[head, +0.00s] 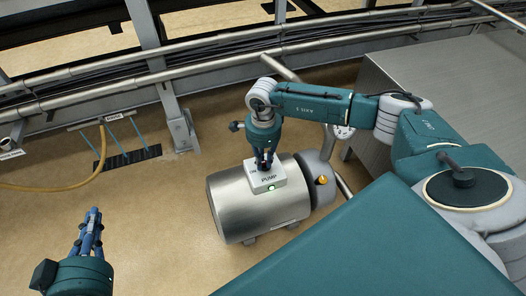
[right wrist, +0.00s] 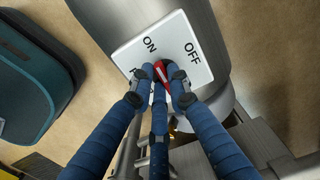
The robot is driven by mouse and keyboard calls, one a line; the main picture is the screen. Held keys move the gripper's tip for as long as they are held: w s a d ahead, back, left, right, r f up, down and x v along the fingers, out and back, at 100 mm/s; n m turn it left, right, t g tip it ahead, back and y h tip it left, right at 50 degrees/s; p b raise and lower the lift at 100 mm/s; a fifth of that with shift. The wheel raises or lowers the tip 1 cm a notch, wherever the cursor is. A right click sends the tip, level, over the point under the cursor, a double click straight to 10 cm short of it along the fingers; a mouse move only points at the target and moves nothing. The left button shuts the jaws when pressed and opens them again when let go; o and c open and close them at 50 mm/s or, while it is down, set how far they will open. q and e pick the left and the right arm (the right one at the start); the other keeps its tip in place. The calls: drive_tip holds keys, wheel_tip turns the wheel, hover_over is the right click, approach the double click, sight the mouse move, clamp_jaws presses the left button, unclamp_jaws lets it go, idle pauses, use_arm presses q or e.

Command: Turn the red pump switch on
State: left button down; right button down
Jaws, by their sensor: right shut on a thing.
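The red pump switch (right wrist: 160,71) shows in the right wrist view on a white plate (right wrist: 190,70) lettered ON and OFF. My right gripper (right wrist: 160,76) is shut on the switch, its blue fingers around it and hiding much of it. I cannot tell its exact setting. The box sits on a steel cylindrical pump (head: 232,215). My left gripper (head: 91,220) is away at the lower left, empty; its finger opening is unclear.
A yellow hose (head: 72,187) runs from a wall fitting at the left. Metal rails (head: 200,62) cross the back. A grey metal cabinet (head: 460,75) stands at the right. The tan floor between my left gripper and the pump is clear.

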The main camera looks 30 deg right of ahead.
sight(264, 163)
drive_tip(key=shift+n, duration=0.3)
idle(0.4)
drive_tip(key=c, duration=1.7)
unclamp_jaws()
drive_tip(key=shift+o, duration=0.2)
wheel_tip(264, 163, up, 12)
